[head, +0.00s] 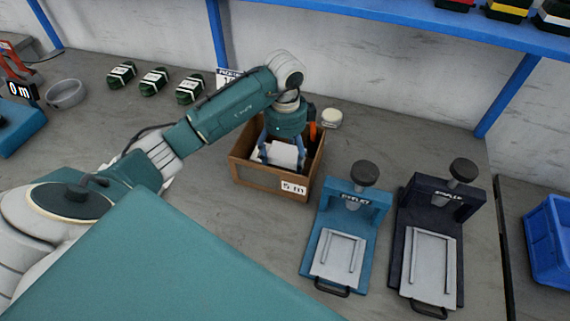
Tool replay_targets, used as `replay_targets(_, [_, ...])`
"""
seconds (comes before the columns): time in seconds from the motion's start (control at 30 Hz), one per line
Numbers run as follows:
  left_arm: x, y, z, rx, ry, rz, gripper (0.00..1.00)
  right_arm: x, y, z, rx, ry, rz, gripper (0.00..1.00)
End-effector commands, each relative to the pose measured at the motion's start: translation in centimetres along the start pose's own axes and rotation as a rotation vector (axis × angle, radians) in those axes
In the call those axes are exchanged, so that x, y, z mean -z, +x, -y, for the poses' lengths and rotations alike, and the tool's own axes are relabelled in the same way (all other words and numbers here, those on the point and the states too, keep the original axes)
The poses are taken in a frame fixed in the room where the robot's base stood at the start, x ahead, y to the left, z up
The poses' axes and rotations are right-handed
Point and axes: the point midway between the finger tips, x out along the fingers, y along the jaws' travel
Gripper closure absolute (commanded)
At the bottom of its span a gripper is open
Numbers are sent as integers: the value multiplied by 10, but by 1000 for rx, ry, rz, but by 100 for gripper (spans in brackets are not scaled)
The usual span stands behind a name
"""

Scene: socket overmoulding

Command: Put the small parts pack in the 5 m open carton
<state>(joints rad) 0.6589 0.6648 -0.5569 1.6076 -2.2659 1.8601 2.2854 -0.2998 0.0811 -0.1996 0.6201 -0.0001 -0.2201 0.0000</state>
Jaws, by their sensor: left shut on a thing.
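The open carton (256,177) stands on the bench in the middle of the head view, with a "5 m" label on its front. My left gripper (279,146) reaches down into the carton from above. It is shut on a pale, whitish pack (280,154), which looks like the small parts pack. The pack is inside the carton's walls. I cannot tell whether it touches the carton's floor. My right gripper is not in view.
Several dark green bundles (154,80) lie at the back left, near a grey ring (66,94). A blue press (345,230) and a dark press (435,240) stand right of the carton. A round pale tub (331,118) is behind it. A blue bin (550,240) is far right.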

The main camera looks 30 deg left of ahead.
Motion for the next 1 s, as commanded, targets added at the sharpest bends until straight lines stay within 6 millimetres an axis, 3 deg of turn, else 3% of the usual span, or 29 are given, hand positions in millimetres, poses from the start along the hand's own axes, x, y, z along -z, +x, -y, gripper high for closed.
replay_targets(0.33, [0, 42, 0, -1, 0, -1, 51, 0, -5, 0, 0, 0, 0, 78])
replay_targets(0.73, [0, 49, 0, 0, 1, 0, 51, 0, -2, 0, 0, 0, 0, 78])
replay_targets(0.77, [0, 48, 0, 0, 1, 0, 20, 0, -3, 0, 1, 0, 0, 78])
replay_targets(0.83, [0, 48, 0, 0, 1, 0, 6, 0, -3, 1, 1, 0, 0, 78])
replay_targets(1.0, [0, 48, 0, 1, 1, 0, 6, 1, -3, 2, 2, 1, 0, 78])
